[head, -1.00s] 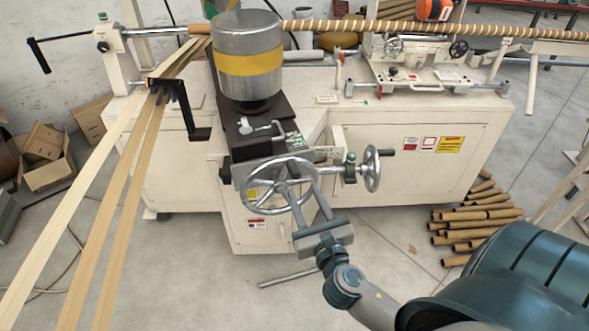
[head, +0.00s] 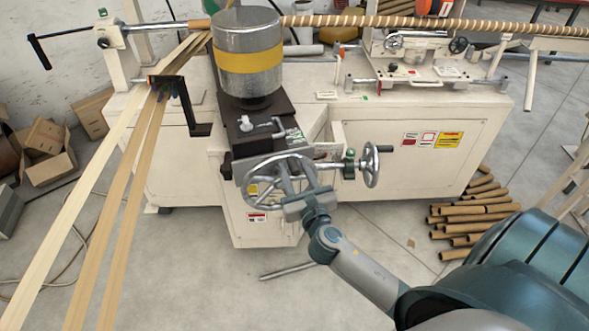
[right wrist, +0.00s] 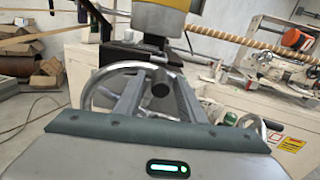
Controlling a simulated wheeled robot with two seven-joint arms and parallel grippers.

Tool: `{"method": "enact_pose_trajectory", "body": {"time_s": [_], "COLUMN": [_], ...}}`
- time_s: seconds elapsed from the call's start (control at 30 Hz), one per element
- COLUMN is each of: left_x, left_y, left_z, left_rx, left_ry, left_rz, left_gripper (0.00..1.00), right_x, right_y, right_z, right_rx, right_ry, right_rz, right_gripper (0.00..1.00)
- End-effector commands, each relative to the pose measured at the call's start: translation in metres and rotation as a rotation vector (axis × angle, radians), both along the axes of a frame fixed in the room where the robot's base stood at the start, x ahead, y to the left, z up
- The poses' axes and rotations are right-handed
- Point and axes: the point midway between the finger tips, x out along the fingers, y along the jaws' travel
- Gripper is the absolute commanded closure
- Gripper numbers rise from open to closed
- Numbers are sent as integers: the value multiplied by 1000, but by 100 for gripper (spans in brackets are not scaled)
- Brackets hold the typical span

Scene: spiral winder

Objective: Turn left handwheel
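The left handwheel (head: 250,176) is a large silver spoked wheel on the front of the machine, below the grey drum with a yellow band. My right gripper (head: 296,176) is at its right half, with its fingers reaching over the wheel. In the right wrist view the handwheel rim (right wrist: 91,95) curves out to the left of the fingers. The two fingers (right wrist: 157,82) are spread apart, with a dark round end (right wrist: 162,90) showing between them. Whether they touch the wheel I cannot tell. My left gripper is not in view.
A smaller handwheel (head: 371,165) with a dark handle stands close on the right. The grey drum (head: 248,62) rises above the wheel. A black crank arm (head: 188,108) and paper strips (head: 110,205) are at left. Cardboard tubes (head: 470,213) lie on the floor at right.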

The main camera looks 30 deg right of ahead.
Motion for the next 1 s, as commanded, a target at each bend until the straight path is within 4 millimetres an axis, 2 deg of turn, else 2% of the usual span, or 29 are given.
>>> {"method": "enact_pose_trajectory", "body": {"time_s": [0.03, 0.13, 0.37, 0.77, 1.0], "left_x": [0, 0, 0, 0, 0], "left_y": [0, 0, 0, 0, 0], "left_z": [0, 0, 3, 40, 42], "left_rx": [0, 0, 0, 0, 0], "left_ry": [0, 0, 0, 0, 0], "left_rz": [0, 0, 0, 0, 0], "left_gripper": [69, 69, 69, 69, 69], "right_x": [0, 0, 0, 7, 8], "right_y": [0, 0, 1, 23, 27], "right_z": [0, 0, 2, 8, 4], "right_rx": [0, 0, -11, -211, -253], "right_ry": [0, 0, 3, 65, 74], "right_rz": [0, 0, 0, -1, 0], "right_gripper": [76, 100, 100, 100, 100]}}
